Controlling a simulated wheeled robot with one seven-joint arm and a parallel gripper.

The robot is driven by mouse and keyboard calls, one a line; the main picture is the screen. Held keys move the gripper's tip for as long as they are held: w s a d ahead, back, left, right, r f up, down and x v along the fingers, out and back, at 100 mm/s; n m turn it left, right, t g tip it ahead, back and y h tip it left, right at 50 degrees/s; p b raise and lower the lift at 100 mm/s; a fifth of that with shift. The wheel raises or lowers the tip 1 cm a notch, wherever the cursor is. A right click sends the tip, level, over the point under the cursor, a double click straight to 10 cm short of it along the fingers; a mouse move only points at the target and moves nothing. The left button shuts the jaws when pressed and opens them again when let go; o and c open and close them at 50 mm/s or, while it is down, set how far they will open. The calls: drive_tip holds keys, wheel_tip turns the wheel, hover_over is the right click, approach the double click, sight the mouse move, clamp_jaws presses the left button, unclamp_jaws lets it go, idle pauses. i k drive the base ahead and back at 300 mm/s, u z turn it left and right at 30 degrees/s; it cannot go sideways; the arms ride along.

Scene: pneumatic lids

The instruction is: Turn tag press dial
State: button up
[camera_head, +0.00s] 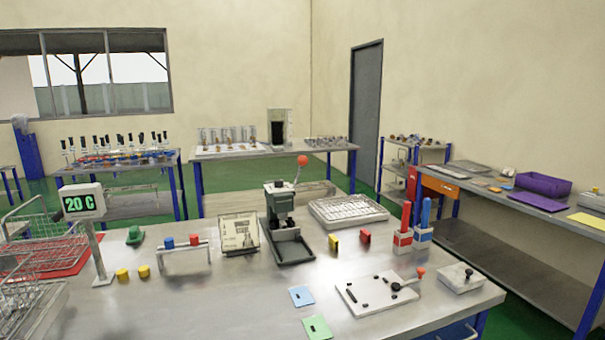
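The tag press (280,200) stands upright on the near metal table, close to the middle of the view. It has a grey-green body, a dark flat base and a lever that rises to a red ball knob (302,160). I cannot clearly make out its dial at this size. A framed printed card (239,232) stands just left of the press. My gripper is not in view.
A white tray (348,211) lies right of the press. A plate with a red-knobbed lever (375,294) lies front right. The front centre-left tabletop (210,310) is bare.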

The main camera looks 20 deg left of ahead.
sight(279, 183)
drive_tip(key=u, duration=0.55)
drive_tip(key=i, duration=1.15)
drive_tip(key=u, duration=0.75)
